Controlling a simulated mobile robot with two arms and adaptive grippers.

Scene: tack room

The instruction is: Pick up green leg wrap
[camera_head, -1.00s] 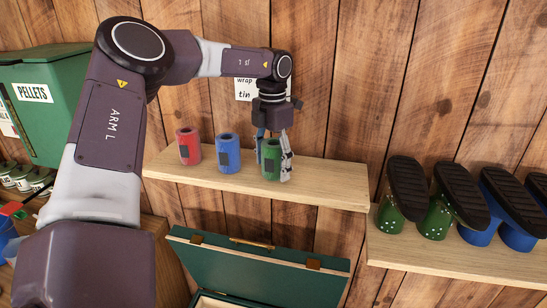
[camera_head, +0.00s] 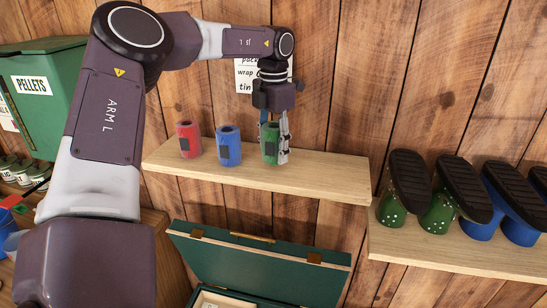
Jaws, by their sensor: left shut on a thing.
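The green leg wrap (camera_head: 270,143) is an upright roll with a dark patch, at the right of the row above the wooden shelf (camera_head: 320,179). My left gripper (camera_head: 274,153) points down from above and is shut on it, with one finger along its right side. The other finger is partly hidden behind the wrap. The wrap seems slightly raised off the shelf. My right gripper is out of view.
A blue wrap (camera_head: 228,146) stands close to the left of the green one, and a red wrap (camera_head: 189,139) further left. A green case (camera_head: 255,265) is open below. Boots (camera_head: 437,212) stand on a lower shelf at right.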

